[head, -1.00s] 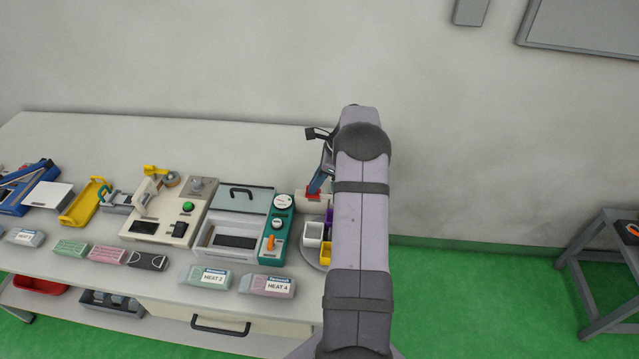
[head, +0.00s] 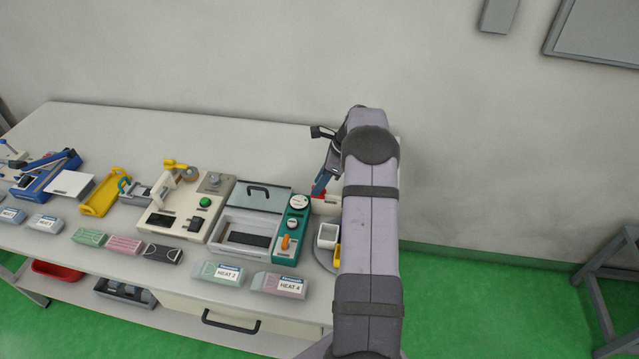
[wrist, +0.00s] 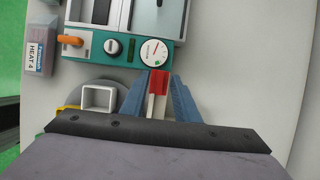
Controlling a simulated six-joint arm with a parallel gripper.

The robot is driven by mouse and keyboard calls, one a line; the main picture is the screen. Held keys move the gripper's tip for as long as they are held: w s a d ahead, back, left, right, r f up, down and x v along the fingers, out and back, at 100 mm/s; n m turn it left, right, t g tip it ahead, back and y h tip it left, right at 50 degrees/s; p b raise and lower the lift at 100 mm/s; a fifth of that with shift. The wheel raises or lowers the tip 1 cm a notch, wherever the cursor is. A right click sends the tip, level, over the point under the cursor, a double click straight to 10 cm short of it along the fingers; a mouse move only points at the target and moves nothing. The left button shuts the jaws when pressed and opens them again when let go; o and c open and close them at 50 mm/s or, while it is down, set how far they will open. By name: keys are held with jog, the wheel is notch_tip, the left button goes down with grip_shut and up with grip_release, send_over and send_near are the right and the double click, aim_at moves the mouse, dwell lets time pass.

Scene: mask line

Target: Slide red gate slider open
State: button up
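The red gate slider (wrist: 158,82) is a small red block above a narrow white part (wrist: 157,105), close beside the teal panel's dial. My gripper (wrist: 159,78) has its two blue fingers on either side of the red slider in the wrist view. They appear closed on it, with no clear gap showing. In the head view, a blue finger of my gripper (head: 320,184) reaches down to the red piece at the right end of the teal panel. My arm hides most of the area to the right of it.
The teal panel (head: 290,231) with dials and an orange lever stands just left of my gripper. A round grey tray with a white square cup (head: 327,237) and yellow cup lies in front. HEAT 4 (head: 281,285) and HEAT 2 packs lie near the table's front edge.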

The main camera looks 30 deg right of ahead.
jog(key=b+v, duration=0.2)
jog(key=v, duration=0.5)
dwell(0.4)
jog(key=s+a+n+g+h, duration=0.1)
jog(key=s+a+n, duration=0.4)
jog(key=a+n, duration=0.3)
jog(key=s+a+n+g+h, duration=0.1)
jog(key=s+a+n, duration=0.45)
jog(key=a, duration=0.35)
jog(key=s+a+n+g, duration=0.1)
jog(key=s+a+n, duration=0.55)
jog(key=a, duration=0.25)
jog(key=s+a+f+n+h, duration=0.1)
jog(key=s+a+f+n, duration=0.15)
jog(key=s+n, duration=0.55)
notch_tip(320, 180, down, 11)
jog(key=m+b, duration=0.1)
jog(key=b, duration=1.1)
jog(key=shift+s+a+r, duration=0.15)
jog(key=shift+s+a, duration=0.1)
jog(key=shift+s, duration=0.05)
